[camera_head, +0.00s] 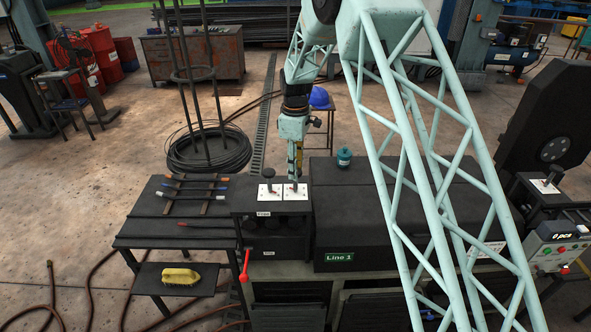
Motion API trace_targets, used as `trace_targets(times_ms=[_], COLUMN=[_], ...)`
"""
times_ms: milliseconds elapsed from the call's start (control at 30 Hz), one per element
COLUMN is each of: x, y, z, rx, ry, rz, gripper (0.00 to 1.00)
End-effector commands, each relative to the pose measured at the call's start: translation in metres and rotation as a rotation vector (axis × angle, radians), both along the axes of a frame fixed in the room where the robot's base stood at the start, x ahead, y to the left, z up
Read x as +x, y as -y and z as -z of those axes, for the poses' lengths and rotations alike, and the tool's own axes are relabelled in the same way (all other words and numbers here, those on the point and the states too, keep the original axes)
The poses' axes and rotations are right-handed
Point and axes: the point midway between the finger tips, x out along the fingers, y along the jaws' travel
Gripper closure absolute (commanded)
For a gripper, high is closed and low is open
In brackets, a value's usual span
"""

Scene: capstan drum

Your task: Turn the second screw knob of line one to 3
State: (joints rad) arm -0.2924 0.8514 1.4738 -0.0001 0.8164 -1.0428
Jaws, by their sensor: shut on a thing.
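Line one's dark housing (335,233) carries a green "Line 1" label. On the box at its left end are two white plates side by side. The first screw knob (268,174), black, stands upright on the left plate. The second screw knob (295,188) is on the right plate, mostly hidden by my gripper (295,176). My gripper points straight down over the right plate and is shut on the second knob. The marks on the plates are too small to read, so the knob's setting cannot be told.
A rack with several rods (196,187) stands left on the black table, and a yellow brush (181,276) lies on a lower shelf. A red-handled lever (244,265) is at the front. A teal canister (344,157) stands behind the housing. Another plate with a knob (545,186) is far right.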

Motion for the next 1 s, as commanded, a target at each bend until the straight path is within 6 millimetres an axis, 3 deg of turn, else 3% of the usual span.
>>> trace_targets(times_ms=[367, 1000], x=[-0.0003, 0.0000], y=[0.0001, 0.0000], z=[0.0011, 0.0005], rx=[0.000, 0.000], ry=[-0.001, 0.000], rz=[0.198, 0.698], gripper=[0.82, 0.82])
